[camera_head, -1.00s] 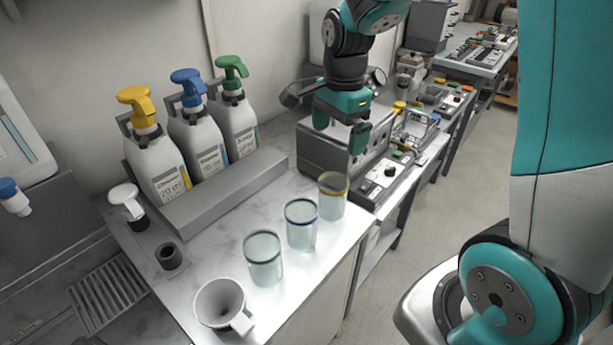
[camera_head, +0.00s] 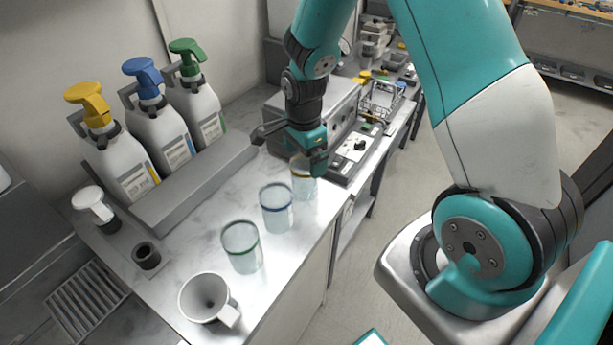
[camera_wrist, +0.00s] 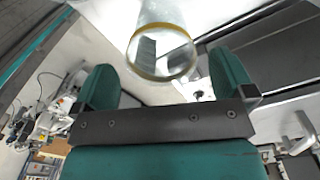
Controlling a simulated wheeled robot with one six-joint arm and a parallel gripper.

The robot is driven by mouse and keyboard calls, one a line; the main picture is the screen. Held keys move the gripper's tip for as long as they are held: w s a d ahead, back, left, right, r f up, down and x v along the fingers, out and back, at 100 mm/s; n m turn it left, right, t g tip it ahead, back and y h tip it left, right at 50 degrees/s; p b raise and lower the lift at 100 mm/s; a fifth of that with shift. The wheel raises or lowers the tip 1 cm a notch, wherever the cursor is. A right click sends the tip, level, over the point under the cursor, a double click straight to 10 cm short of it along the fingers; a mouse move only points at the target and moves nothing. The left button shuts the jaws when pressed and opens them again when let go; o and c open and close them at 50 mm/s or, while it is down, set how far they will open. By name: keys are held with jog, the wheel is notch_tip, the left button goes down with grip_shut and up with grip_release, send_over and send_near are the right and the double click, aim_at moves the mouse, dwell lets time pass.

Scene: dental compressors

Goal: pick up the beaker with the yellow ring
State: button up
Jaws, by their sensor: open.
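The beaker with the yellow ring (camera_head: 304,188) is clear and stands upright on the counter at the far end of a row of beakers. My gripper (camera_head: 308,160) is over its top in the head view and hides part of its rim. In the wrist view the beaker (camera_wrist: 161,45) shows its yellow-rimmed mouth beyond and between the tips of my gripper (camera_wrist: 165,85). The teal fingers are open, one on each side, with nothing held. I cannot tell whether a finger touches the glass.
A blue-ringed beaker (camera_head: 276,210) and a green-ringed beaker (camera_head: 242,248) stand nearer along the counter (camera_head: 205,240). A white mug-like funnel (camera_head: 207,298) is at the front. Pump bottles (camera_head: 160,135) stand at left. Grey equipment (camera_head: 345,120) is just behind my gripper.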

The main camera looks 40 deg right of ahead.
aim_at(304, 168)
jog(key=shift+w+f+p, duration=0.1)
jog(key=shift+f+p, duration=0.6)
jog(key=shift+f, duration=1.6)
jog(key=c, duration=0.9)
jog(key=shift+r, duration=0.1)
jog(key=shift+c, duration=0.2)
